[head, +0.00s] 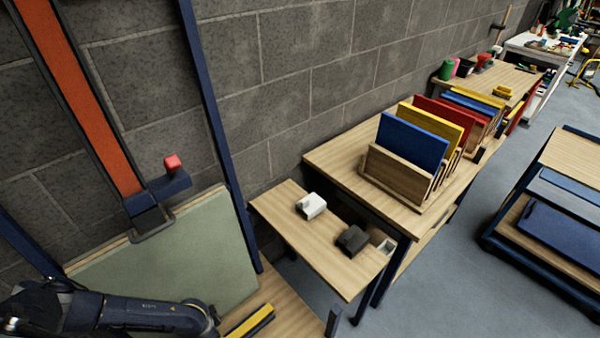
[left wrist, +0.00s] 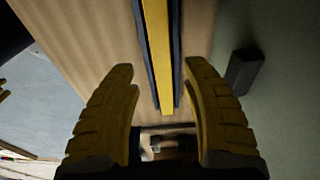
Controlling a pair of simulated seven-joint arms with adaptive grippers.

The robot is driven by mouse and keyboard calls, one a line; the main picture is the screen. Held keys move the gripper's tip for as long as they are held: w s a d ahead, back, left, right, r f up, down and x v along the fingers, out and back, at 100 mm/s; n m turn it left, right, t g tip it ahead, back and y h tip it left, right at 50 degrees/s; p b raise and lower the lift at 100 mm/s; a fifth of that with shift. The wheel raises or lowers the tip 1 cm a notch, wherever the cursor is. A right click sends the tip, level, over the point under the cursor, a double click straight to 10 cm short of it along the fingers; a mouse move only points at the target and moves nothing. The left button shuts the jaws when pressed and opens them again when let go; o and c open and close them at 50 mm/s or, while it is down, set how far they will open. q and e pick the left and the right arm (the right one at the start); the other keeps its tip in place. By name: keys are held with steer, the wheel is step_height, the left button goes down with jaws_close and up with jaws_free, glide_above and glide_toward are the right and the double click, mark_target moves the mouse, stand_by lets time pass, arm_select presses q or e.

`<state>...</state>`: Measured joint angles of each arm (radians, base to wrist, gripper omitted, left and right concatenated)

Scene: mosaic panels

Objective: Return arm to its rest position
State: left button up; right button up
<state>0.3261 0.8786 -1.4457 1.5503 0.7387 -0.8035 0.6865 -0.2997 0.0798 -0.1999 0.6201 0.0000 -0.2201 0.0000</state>
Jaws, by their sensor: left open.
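My left arm (head: 120,312) lies across the lower left corner of the head view, in front of a pale green panel (head: 190,255). Its gripper cannot be made out there. In the left wrist view my left gripper (left wrist: 160,68) is open, its two yellow ribbed fingers wide apart. Nothing is held between them. A yellow strip with dark edges (left wrist: 158,50) runs over a wooden surface beyond the fingertips; I cannot tell the gap to it. My right gripper is not in view.
The yellow strip also shows on a wooden bench in the head view (head: 250,322). A small table (head: 290,225) bears a white block (head: 312,206) and a dark block (head: 352,240). A rack (head: 395,175) holds several coloured panels. A cart (head: 565,160) stands right; grey floor (head: 450,290) is clear.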

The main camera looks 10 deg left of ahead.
arm_select(q)
steer(key=f, duration=0.6)
steer(key=w+f, duration=0.1)
steer(key=f, duration=0.3)
steer(key=shift+d, duration=0.35)
step_height(320, 180, up, 14)
steer(key=shift+f, duration=0.15)
stand_by(0.4)
stand_by(0.4)
